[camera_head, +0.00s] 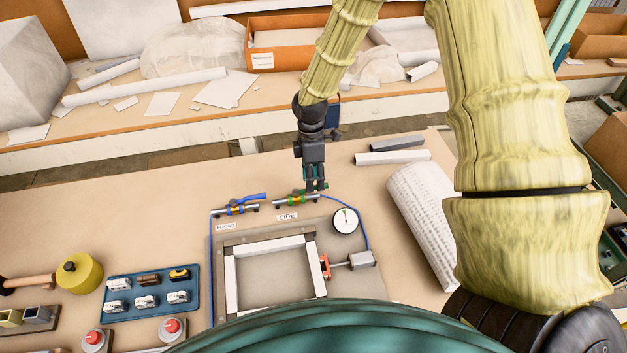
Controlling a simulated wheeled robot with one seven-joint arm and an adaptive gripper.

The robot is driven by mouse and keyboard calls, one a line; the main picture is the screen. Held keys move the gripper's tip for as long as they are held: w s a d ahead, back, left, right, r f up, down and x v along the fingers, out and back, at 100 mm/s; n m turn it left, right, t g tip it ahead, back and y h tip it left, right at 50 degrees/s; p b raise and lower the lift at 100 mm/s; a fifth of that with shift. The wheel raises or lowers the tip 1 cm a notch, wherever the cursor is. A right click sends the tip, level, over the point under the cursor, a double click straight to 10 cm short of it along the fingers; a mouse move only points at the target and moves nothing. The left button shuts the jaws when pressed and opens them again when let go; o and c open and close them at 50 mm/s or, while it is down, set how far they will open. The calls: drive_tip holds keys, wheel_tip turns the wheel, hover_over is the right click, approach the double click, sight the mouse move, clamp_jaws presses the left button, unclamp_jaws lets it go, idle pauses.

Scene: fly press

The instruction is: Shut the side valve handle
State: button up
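The side valve (296,200) is a short metal fitting with green and yellow parts, lying on the table just above the label "SIDE" (287,217). My gripper (315,187) points down at the right end of this valve. Its dark fingers overlap the valve's green handle area, so the handle's angle is mostly hidden. I cannot tell whether the fingers touch the handle or how far apart they are. The front valve (236,209), with a blue handle (252,196), lies to the left above the label "FRONT" (225,227).
Blue tubes run from the valves around a board with a white square frame (229,285). A round gauge (345,220) and a grey cylinder (361,260) sit on its right.

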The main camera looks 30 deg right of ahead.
drive_tip(key=shift+s+f, duration=0.2)
drive_tip(key=shift+f, duration=0.7)
clamp_jaws()
